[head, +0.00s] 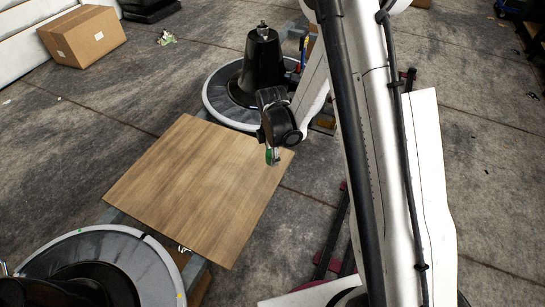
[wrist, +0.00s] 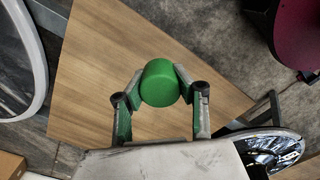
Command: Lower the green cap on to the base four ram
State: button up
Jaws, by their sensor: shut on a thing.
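The green cap (wrist: 160,83) is a short round cylinder. It sits between the two fingers of my gripper (wrist: 158,90), which is shut on it. In the head view only a small green part of the cap (head: 269,156) shows below my gripper (head: 273,154), above the right corner of the wooden board. A round chair base (head: 215,103) stands just behind, with a black column (head: 262,62) and a metal ram (head: 263,30) on top. A second base (head: 150,262) is cut off at the lower left; its top is out of view. I cannot tell which is base four.
A wooden board (head: 190,185) lies between the two bases. A cardboard box (head: 82,36) stands at the back left. In the wrist view, a maroon round thing (wrist: 297,30) and a shiny chrome base (wrist: 278,148) are at the right.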

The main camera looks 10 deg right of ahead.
jog(key=shift+r+p, duration=1.25)
jog(key=shift+r, duration=1.45)
